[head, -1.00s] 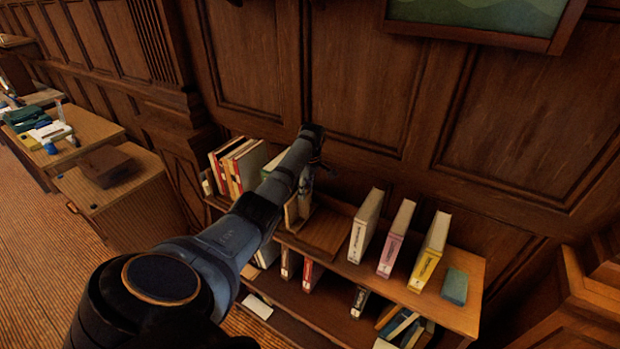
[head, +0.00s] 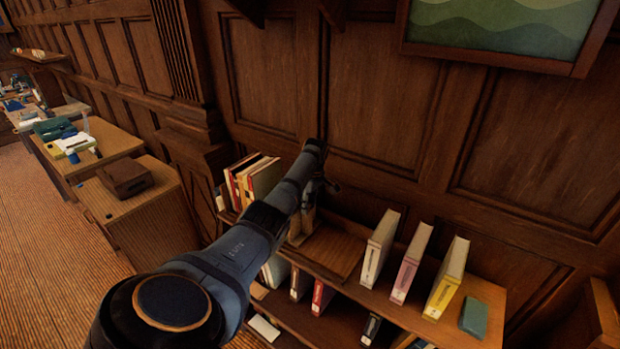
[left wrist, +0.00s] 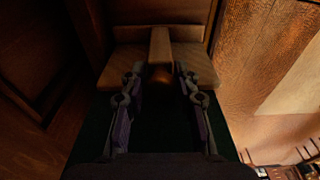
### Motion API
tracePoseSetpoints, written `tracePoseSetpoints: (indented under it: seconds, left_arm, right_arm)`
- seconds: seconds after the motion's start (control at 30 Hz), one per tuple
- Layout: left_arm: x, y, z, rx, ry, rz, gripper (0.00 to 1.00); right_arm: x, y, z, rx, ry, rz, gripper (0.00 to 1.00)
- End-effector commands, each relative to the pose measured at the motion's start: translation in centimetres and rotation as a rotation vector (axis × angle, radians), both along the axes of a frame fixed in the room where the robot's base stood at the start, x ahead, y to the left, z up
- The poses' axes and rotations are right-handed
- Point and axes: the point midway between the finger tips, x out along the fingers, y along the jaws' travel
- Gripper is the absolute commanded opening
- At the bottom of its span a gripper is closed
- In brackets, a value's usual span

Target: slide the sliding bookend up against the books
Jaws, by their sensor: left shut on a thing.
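The sliding bookend (head: 304,226) is a light wooden piece on the top shelf, partly hidden behind my left arm. In the left wrist view its upright part (left wrist: 160,44) stands between the fingers, with flat wooden parts on both sides. My left gripper (left wrist: 161,82) is shut on it; in the head view the gripper (head: 318,192) is mostly covered by the arm. A group of books (head: 246,180), white, red and yellow, stands left of the bookend. My arm hides the space between them, so I cannot tell whether they touch. My right gripper is not in view.
The panelled wall (head: 380,110) is close behind the shelf.

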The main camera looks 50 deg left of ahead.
Motion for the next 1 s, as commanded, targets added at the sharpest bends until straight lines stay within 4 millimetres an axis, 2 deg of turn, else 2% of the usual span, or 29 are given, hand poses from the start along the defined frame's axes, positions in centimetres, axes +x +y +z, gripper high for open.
tracePoseSetpoints:
  seconds: [0.6,0.8,1.0]
  left_arm:
    - [-1.1,4.3,-0.5,0.001,0.003,0.003,0.00]
    - [-1.3,5.3,-0.4,0.003,0.002,0.003,0.00]
    - [-1.4,5.7,-0.1,0.001,0.003,0.001,0.00]
  right_arm:
    - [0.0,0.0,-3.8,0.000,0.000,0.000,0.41]
    - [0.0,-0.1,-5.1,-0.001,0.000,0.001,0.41]
    - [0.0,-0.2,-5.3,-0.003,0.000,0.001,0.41]
